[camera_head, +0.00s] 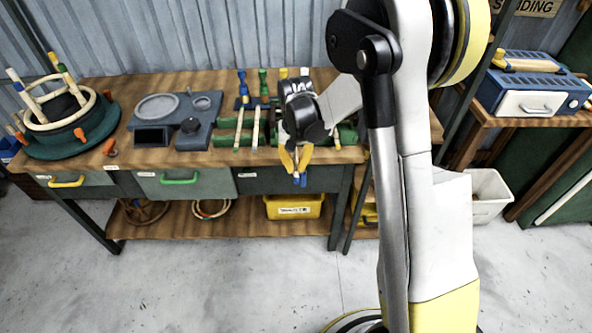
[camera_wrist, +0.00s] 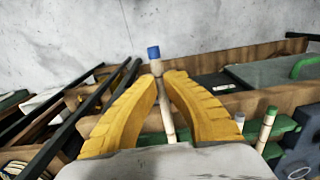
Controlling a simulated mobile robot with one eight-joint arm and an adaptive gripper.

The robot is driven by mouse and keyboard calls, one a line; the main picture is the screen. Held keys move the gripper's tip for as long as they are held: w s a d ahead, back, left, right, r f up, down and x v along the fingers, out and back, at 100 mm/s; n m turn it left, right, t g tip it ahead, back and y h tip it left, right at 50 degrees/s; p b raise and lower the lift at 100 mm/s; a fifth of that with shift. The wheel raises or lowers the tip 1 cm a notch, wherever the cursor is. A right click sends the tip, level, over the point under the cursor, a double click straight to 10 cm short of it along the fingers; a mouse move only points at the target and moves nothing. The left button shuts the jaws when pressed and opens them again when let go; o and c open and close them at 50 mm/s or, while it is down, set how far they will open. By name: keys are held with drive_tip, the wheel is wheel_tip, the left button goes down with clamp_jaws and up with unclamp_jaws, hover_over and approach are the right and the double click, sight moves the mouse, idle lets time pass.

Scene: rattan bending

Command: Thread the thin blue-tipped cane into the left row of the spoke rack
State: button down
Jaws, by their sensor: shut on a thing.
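My gripper (camera_head: 295,160) is at the front of the bench, right of the canes lying on the rack. In the wrist view its yellow fingers (camera_wrist: 163,75) are closed around a thin pale cane (camera_wrist: 166,115). The cane's blue tip (camera_wrist: 154,53) sticks out past the fingertips; a blue end also shows below the gripper in the head view (camera_head: 302,180). The green spoke rack (camera_head: 222,143) is partly hidden behind my gripper and arm. Two pale canes (camera_head: 239,125) (camera_head: 256,128) lie on it, left of my gripper. The held cane's other end is hidden.
A grey device (camera_head: 172,122) and a round green former with pale rings (camera_head: 68,135) stand left on the bench (camera_head: 120,85). A yellow bin (camera_head: 294,207) is on the lower shelf. A blue machine (camera_head: 530,85) stands on the right table. The floor in front is clear.

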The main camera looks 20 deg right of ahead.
sight(295, 154)
drive_tip(key=shift+w+d, duration=0.2)
drive_tip(key=shift+w, duration=0.4)
drive_tip(key=shift+w, duration=0.15)
drive_tip(key=shift+w+d, duration=0.3)
drive_tip(key=shift+w, duration=0.6)
drive_tip(key=shift+w+d, duration=0.3)
drive_tip(key=shift+w, duration=0.6)
drive_tip(key=shift+w, duration=0.15)
drive_tip(key=shift+w+d, duration=0.35)
drive_tip(key=shift+w, duration=0.55)
drive_tip(key=shift+w+d, duration=0.3)
drive_tip(key=shift+w, duration=0.55)
drive_tip(key=shift+w+d, duration=0.2)
drive_tip(key=shift+w, duration=0.5)
drive_tip(key=shift+w+d, duration=0.25)
drive_tip(key=shift+w, duration=0.45)
drive_tip(key=shift+w+d, duration=0.2)
drive_tip(key=shift+w, duration=0.5)
